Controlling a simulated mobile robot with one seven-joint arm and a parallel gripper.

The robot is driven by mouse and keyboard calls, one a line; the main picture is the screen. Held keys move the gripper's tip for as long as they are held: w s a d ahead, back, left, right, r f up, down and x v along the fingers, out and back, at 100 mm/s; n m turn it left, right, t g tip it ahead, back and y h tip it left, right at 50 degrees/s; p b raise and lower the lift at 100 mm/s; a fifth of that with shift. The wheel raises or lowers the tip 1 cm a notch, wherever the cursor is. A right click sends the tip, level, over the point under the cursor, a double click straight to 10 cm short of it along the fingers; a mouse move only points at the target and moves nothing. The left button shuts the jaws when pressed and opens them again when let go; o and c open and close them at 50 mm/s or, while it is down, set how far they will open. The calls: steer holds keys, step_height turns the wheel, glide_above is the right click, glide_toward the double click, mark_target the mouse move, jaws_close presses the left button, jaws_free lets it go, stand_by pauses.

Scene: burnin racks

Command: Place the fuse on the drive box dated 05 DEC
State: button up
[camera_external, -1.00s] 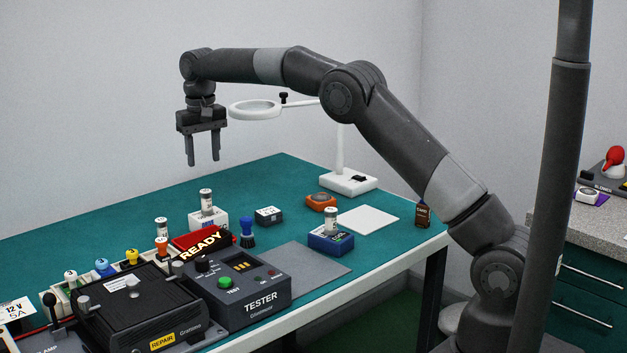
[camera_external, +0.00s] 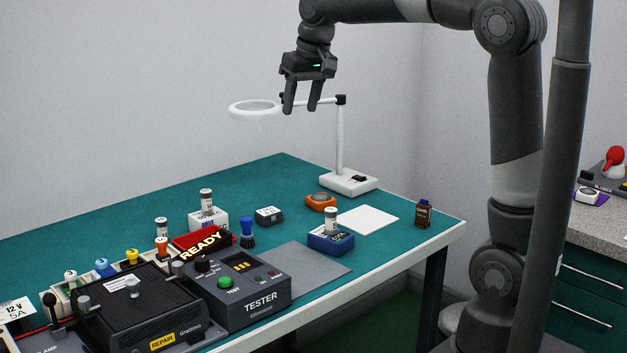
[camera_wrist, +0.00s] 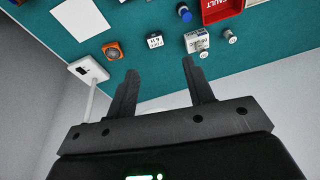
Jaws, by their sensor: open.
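My gripper (camera_external: 301,108) is open and empty, high above the far side of the bench, beside the magnifier lamp; its two fingers (camera_wrist: 158,66) show in the wrist view. Silvery, fuse-like cylinders show in several places. One (camera_external: 206,197) stands on a white box (camera_external: 208,220), which also shows in the wrist view (camera_wrist: 196,40). Another (camera_external: 161,228) stands left of that box. A third (camera_external: 331,218) is on a blue box (camera_external: 330,243). A small dark box (camera_external: 268,216) with a white label lies between the boxes. I cannot read a date on any box.
The magnifier lamp (camera_external: 340,140) stands close to my gripper. A tester (camera_external: 245,290) and black repair unit (camera_external: 140,308) fill the front left.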

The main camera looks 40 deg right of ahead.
steer(key=s+d+f+t, duration=0.1)
steer(key=s+f, duration=0.2)
steer(key=s, duration=0.5)
steer(key=s+d+f+t, duration=0.1)
steer(key=s+d+f, duration=0.1)
steer(key=s, duration=0.7)
steer(key=s+d+f+n, duration=0.1)
steer(key=s+d+f, duration=0.1)
steer(key=s, duration=0.6)
steer(key=shift+s+f+t+h, duration=0.3)
steer(key=shift+f+t, duration=0.1)
steer(key=shift+f, duration=0.45)
steer(key=shift+o, duration=0.3)
